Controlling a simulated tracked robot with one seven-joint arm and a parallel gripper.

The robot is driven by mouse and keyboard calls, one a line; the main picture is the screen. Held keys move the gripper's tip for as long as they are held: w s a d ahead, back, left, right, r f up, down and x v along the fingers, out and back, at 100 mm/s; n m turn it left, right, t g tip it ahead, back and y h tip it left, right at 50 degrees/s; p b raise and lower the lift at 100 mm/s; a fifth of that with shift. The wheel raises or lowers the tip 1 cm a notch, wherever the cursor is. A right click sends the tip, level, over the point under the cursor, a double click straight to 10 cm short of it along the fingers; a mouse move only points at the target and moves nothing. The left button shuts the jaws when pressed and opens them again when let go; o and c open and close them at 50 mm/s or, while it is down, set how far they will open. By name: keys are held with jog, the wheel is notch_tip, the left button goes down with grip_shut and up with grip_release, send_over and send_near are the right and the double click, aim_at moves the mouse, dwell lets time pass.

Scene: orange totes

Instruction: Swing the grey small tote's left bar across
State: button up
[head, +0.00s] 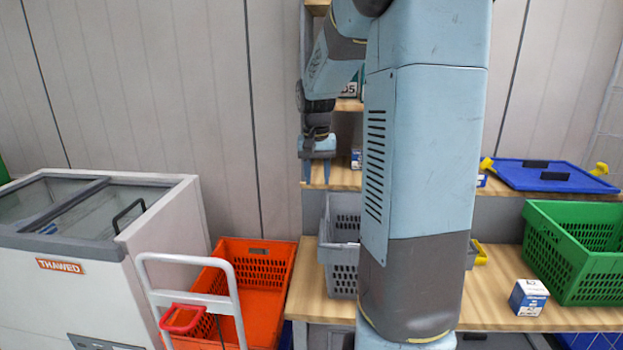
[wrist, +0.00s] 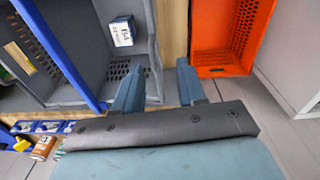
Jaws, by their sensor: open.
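The grey small tote (head: 340,215) stands on the wooden shelf, its right part hidden behind my arm. A pale edge shows along its front, but I cannot tell whether this is the left bar. In the wrist view a grey perforated tote wall (wrist: 141,50) lies ahead of my fingers, with a white and blue box (wrist: 121,31) by it. My gripper (head: 318,172) is open and empty, pointing down above the tote's left side. In the wrist view its two fingers (wrist: 159,86) are apart, near the tote's edge and the wooden shelf strip.
An orange tote (head: 262,270) stands left of the shelf, behind a white trolley handle (head: 190,260) and beside a freezer (head: 90,240). A green crate (head: 580,245), blue lid (head: 555,176) and small box (head: 528,298) are right. A blue strip (wrist: 62,52) crosses the wrist view's left.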

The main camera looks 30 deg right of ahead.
aim_at(324, 203)
jog(key=shift+m+y, duration=0.3)
jog(key=shift+m, duration=0.1)
jog(key=d+f, duration=0.1)
jog(key=w+d, duration=0.1)
jog(key=w+d+f, duration=0.1)
jog(key=shift+d+f, duration=0.3)
jog(key=shift+d, duration=0.05)
jog(key=shift+f, duration=3.5)
jog(key=c, duration=0.6)
jog(key=shift+s+d+r, duration=0.3)
jog(key=shift+d+r, duration=0.2)
